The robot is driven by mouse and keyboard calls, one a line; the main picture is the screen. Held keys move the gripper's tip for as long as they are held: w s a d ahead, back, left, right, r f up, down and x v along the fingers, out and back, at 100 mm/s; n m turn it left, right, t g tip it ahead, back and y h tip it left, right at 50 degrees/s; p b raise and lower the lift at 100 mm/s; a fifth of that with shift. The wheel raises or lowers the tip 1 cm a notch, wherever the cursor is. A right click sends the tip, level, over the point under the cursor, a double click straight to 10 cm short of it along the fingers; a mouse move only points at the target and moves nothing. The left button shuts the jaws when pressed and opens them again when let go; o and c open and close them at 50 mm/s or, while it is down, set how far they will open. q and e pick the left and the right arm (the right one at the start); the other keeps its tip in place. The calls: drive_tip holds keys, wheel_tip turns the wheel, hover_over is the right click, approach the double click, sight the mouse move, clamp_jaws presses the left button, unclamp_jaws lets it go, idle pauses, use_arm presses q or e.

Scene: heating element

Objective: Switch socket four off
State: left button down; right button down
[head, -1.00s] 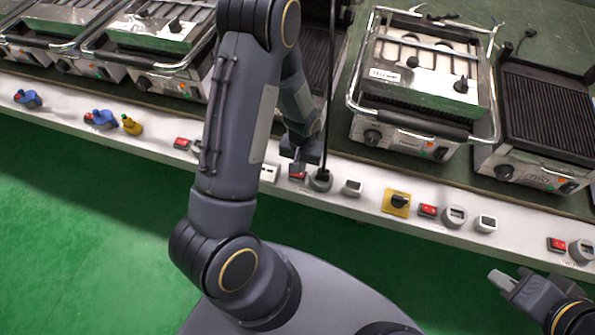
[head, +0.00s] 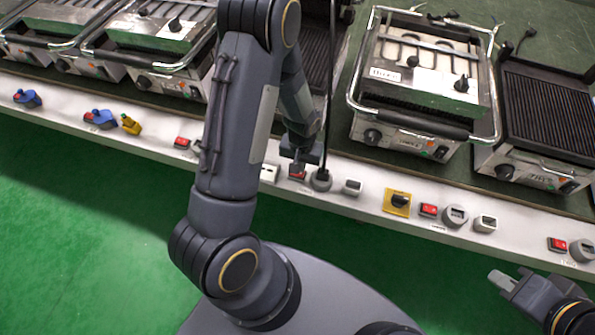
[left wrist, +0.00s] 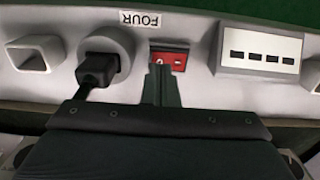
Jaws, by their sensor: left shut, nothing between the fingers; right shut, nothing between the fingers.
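The red rocker switch of socket four (left wrist: 168,59) sits in the white panel in the left wrist view, beside an upside-down FOUR label (left wrist: 141,19). In the head view the switch (head: 297,175) is partly covered by my left gripper (head: 297,167). That gripper, also in the left wrist view (left wrist: 160,70), is shut and empty, its tips at the near edge of the switch. I cannot tell whether they touch it. The round socket (left wrist: 106,55) beside the switch holds a black plug (left wrist: 97,72). My right gripper (head: 502,279) is shut and empty at the lower right.
Another red switch (head: 428,210) and a yellow rotary switch (head: 397,201) lie further right. Contact grills (head: 420,90) stand behind the panel. Green floor (head: 80,230) is clear in front.

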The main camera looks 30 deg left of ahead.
use_arm(q)
drive_tip(key=shift+f+b, duration=0.85)
drive_tip(key=shift+f, duration=0.15)
drive_tip(key=shift+r, duration=0.1)
drive_tip(key=shift+r+p, duration=2.5)
drive_tip(key=shift+r, duration=1)
wheel_tip(320, 180, up, 9)
drive_tip(key=t+h, duration=0.1)
hover_over(301, 176)
drive_tip(key=s+d+r+t+h, duration=0.1)
drive_tip(key=s+r+t, duration=0.1)
drive_tip(key=s+r, duration=0.4)
drive_tip(key=s+d+r+t+h, duration=0.1)
drive_tip(key=s+r, duration=0.2)
drive_tip(key=r, duration=0.6)
drive_tip(key=s+d+r+m+t, duration=0.1)
drive_tip(key=s+r, duration=0.1)
drive_tip(key=s, duration=0.5)
drive_tip(key=shift+d+r+t+h, duration=0.3)
drive_tip(key=shift+r+h, duration=0.1)
